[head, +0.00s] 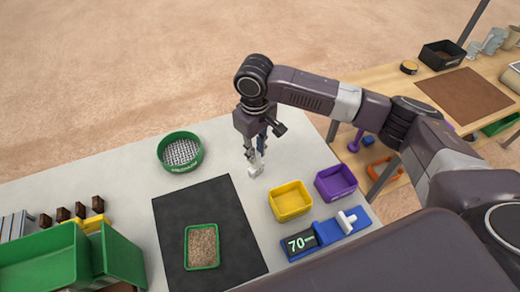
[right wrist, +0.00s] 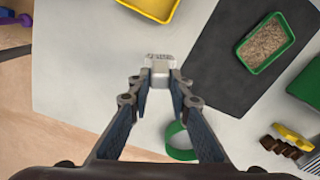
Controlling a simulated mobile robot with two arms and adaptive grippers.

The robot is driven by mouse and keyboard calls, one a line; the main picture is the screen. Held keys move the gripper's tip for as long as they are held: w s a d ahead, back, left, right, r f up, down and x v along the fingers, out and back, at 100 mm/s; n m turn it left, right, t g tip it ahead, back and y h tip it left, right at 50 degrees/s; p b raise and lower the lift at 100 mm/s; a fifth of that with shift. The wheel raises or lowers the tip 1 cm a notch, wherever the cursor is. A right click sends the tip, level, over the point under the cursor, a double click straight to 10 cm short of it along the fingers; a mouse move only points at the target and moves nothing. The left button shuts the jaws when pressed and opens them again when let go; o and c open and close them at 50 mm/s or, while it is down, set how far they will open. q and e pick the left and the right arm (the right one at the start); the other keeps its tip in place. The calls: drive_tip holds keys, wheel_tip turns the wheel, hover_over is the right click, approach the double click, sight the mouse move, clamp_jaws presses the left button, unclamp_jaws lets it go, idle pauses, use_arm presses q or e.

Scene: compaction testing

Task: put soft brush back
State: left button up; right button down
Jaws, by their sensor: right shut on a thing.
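My right gripper (head: 254,160) points down over the pale table, behind the yellow bin. It is shut on a small white, block-like piece (head: 256,171), which I take to be the soft brush. In the right wrist view this piece (right wrist: 160,68) sits between the fingertips (right wrist: 160,80), with a greyish, textured far edge. Whether it touches the table I cannot tell. My left gripper is not in view.
A yellow bin (head: 291,207), a purple bin (head: 318,186) and a blue device (head: 352,231) reading 70, with a white part on it, stand in front. A green sieve (head: 166,158) stands left. A dark mat (head: 225,214) bears a green tray (head: 188,260) of grains.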

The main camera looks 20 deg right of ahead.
sight(255, 170)
drive_tip(key=shift+s+a+r, duration=0.1)
drive_tip(key=shift+a, duration=0.35)
drive_tip(key=shift+d+r+p, duration=0.1)
drive_tip(key=shift+p, duration=0.3)
drive_tip(key=shift+d+p, duration=0.1)
drive_tip(key=shift+p, duration=0.4)
wheel_tip(255, 170, down, 7)
drive_tip(key=b, duration=0.2)
drive_tip(key=shift+r+b, duration=0.1)
drive_tip(key=shift+b, duration=0.25)
drive_tip(key=shift+f, duration=0.75)
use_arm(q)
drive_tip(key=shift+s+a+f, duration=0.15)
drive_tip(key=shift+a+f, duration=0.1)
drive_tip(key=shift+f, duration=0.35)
use_arm(e)
drive_tip(key=shift+f, duration=0.15)
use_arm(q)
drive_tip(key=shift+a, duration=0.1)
use_arm(e)
drive_tip(key=shift+f, duration=0.35)
